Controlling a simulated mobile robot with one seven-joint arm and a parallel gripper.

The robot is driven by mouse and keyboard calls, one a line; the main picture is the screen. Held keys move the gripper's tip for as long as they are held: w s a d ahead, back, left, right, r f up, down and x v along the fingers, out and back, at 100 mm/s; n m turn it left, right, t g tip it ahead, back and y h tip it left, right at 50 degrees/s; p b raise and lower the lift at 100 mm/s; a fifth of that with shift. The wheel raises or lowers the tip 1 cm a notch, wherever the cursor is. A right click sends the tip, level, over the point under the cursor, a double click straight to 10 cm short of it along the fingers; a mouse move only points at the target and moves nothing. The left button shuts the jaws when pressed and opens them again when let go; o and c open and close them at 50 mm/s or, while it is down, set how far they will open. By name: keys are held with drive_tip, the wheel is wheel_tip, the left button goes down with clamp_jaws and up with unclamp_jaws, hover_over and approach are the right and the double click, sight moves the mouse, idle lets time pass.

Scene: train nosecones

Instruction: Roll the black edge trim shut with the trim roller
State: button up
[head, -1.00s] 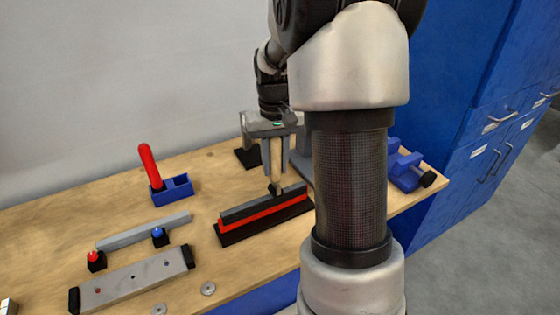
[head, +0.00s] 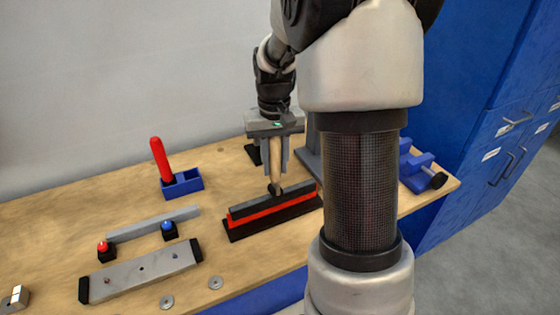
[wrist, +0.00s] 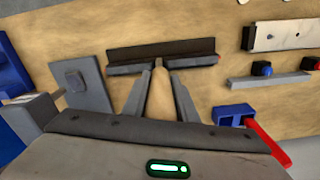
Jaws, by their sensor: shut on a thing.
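The edge trim (head: 300,190) is a long dark grey-black strip lying along the top of a red panel edge (head: 250,216) on a black base (head: 290,213). The trim roller has a pale wooden handle (head: 276,170) and a small dark head at its lower end. My gripper (head: 275,165) is shut on the handle, which hangs upright between the fingers. The roller head is at the trim's top near mid-length; I cannot tell whether it presses on it. In the wrist view, the handle (wrist: 160,95) stands between both fingers and hides the middle of the trim (wrist: 198,62).
A blue holder (head: 187,181) with a red-handled tool (head: 160,158) stands left. A grey bar (head: 152,224), red and blue knobs on black blocks, a grey plate (head: 140,273) and washers lie front left. A blue clamp-like object (head: 420,172) sits right.

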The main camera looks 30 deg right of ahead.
drive_tip(key=shift+a, duration=0.35)
drive_tip(key=shift+a, duration=1.25)
drive_tip(key=shift+a, duration=0.1)
drive_tip(key=shift+a, duration=1.35)
drive_tip(key=shift+a, duration=1.35)
drive_tip(key=shift+a, duration=1.4)
